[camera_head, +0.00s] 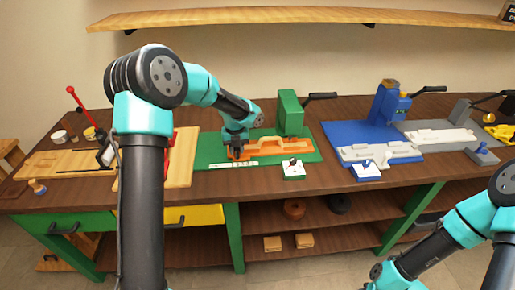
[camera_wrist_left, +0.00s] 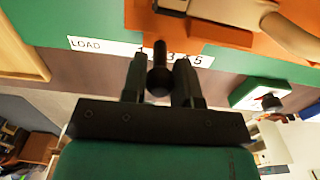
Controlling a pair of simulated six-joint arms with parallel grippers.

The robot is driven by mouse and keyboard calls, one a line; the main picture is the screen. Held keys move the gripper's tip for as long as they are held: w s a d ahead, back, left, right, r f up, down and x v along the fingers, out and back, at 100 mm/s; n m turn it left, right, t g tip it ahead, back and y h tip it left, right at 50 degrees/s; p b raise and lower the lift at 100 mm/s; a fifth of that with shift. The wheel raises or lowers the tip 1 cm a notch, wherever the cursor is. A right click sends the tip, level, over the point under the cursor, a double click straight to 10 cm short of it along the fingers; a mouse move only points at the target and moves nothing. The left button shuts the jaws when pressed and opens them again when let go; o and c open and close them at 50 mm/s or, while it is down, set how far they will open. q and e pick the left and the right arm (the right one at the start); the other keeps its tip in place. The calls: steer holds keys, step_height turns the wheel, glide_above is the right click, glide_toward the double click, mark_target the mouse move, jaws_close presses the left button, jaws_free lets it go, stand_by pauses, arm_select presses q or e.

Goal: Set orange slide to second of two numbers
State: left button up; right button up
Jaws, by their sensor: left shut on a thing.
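The orange slide (camera_head: 272,142) lies on a green base plate (camera_head: 212,160), with a long raised handle-like part on it. My left gripper (camera_head: 238,152) is at the slide's left end. In the left wrist view its fingers (camera_wrist_left: 160,80) are shut on a black knob (camera_wrist_left: 158,72) on a short stem. A white scale strip (camera_head: 233,164) lies in front, reading LOAD at its left in the wrist view; the knob hides part of its digits, and 5 shows at the right. My right gripper is outside the views.
A green block with a black lever (camera_head: 290,115) stands behind the slide. A small white-and-green block with a dark knob (camera_head: 293,170) sits front right. A blue station (camera_head: 350,133) and a grey one stand further right. A wooden board (camera_head: 182,158) lies left.

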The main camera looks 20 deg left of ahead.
arm_select(q)
steer(key=shift+w+d, duration=0.2)
steer(key=shift+d, duration=0.4)
stand_by(0.3)
steer(key=shift+w+d, duration=0.15)
steer(key=shift+d, duration=0.05)
stand_by(0.3)
steer(key=shift+w+d, duration=0.15)
steer(key=shift+d, duration=0.1)
steer(key=shift+o, duration=0.2)
steer(key=shift+o, duration=0.9)
steer(key=shift+w+d, duration=0.1)
steer(key=shift+d, duration=0.1)
